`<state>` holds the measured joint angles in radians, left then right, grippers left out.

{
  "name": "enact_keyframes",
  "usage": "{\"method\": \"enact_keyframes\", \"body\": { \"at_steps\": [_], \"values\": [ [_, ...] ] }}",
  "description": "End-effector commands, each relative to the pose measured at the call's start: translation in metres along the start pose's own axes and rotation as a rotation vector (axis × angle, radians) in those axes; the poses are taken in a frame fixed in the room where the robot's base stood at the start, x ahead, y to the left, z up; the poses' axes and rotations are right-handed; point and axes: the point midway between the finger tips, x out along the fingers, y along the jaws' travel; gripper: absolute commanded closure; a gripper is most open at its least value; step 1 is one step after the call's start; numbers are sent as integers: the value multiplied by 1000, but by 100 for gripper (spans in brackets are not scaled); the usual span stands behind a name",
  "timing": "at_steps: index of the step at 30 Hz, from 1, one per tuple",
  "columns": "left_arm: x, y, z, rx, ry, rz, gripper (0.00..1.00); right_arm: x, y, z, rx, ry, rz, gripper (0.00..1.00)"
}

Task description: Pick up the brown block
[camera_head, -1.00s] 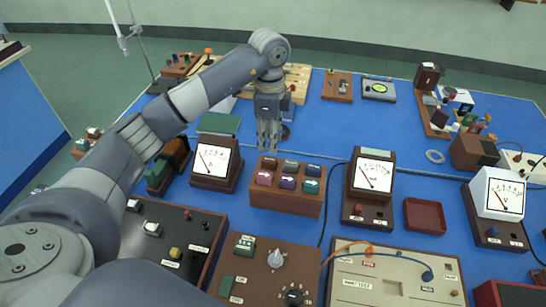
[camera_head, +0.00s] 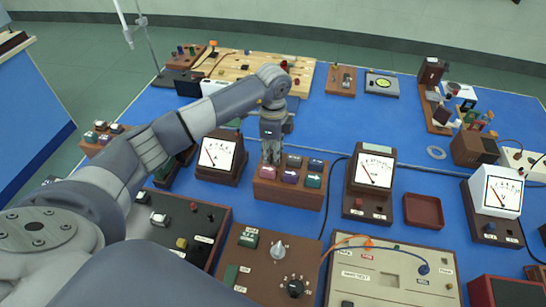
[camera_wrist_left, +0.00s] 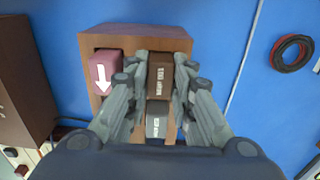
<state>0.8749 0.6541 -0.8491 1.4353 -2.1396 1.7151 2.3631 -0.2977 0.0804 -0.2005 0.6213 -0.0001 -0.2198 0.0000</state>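The wooden rack (camera_head: 288,195) holds small coloured blocks in two rows. The brown block (camera_wrist_left: 160,76) with white lettering shows in the left wrist view between the fingers of my left gripper (camera_wrist_left: 155,80). A grey block (camera_wrist_left: 156,121) sits beside it, and a pink block (camera_wrist_left: 104,72) with a white arrow is left of the fingers. In the head view, my left gripper (camera_head: 271,158) points down over the rack's back left corner and hides the brown block. The fingers look open, one on each side of the block; firm contact cannot be seen. My right gripper is not in view.
Analog meters stand left (camera_head: 220,160) and right (camera_head: 371,185) of the rack. An empty brown tray (camera_head: 423,211) lies farther right. Control panels (camera_head: 265,265) are in front. A red and black cable coil (camera_wrist_left: 291,52) lies apart from the rack.

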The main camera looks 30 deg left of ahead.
Motion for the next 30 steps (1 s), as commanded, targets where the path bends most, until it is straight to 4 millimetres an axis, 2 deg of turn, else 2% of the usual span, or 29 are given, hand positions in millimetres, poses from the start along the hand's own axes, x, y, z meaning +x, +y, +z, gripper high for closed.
{"method": "enact_keyframes", "body": {
  "at_steps": [10,14,24,30],
  "values": [
    [-1,0,0,0,0,-1,100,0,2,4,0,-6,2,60],
    [-9,-2,0,0,2,-4,100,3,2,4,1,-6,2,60],
    [-72,-2,0,1,3,-5,100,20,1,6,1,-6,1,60],
    [-99,-1,0,-1,1,-2,100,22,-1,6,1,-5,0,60]
  ]
}}
